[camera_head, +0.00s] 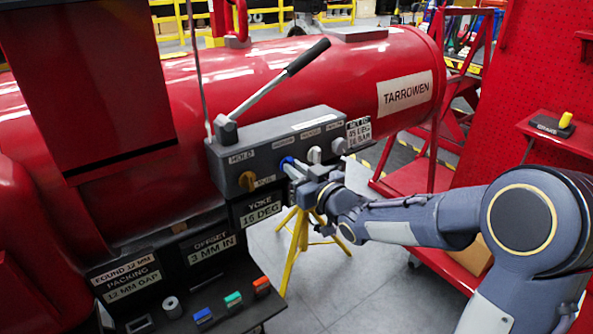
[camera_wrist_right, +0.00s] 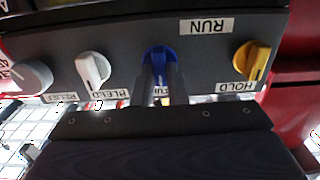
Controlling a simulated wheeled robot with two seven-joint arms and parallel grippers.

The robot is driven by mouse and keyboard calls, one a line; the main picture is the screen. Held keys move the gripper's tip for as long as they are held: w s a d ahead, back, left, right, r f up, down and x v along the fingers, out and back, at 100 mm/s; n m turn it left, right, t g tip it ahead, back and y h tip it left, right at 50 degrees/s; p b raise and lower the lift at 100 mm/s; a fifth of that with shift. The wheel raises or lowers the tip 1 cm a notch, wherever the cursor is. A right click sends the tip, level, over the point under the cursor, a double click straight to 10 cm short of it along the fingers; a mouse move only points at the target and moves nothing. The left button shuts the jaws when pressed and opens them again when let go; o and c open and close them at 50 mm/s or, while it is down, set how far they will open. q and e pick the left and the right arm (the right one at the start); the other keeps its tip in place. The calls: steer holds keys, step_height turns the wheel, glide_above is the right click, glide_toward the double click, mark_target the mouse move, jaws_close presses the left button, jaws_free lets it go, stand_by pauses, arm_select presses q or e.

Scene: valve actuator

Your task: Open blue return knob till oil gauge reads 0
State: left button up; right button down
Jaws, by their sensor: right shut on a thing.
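The blue return knob (camera_head: 286,162) is on the front of a dark grey control box (camera_head: 222,165) fixed to the red tank. In the right wrist view the blue knob (camera_wrist_right: 159,54) sits between the two fingers of my right gripper (camera_wrist_right: 162,88), which is shut on it. The knob's label is partly hidden by the fingers. In the head view my right gripper (camera_head: 292,170) reaches the box from the right. I cannot make out an oil gauge or its reading in either view. My left gripper is not in view.
A yellow knob (camera_wrist_right: 255,60) is on one side of the blue one; a white knob (camera_wrist_right: 93,69) and a grey knob (camera_wrist_right: 32,76) are on the other. A long lever (camera_head: 270,88) rises from the box top. A yellow tripod (camera_head: 300,240) stands below.

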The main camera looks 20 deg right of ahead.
steer(key=shift+s+a+f+n+b, duration=0.1)
steer(key=shift+n+b, duration=3.95)
steer(key=shift+n, duration=0.05)
steer(key=shift+a+f+n+b, duration=0.1)
steer(key=shift+n+b, duration=3.9)
steer(key=shift+n, duration=0.1)
steer(key=c, duration=1.4)
jaws_free()
steer(key=shift+c, duration=0.2)
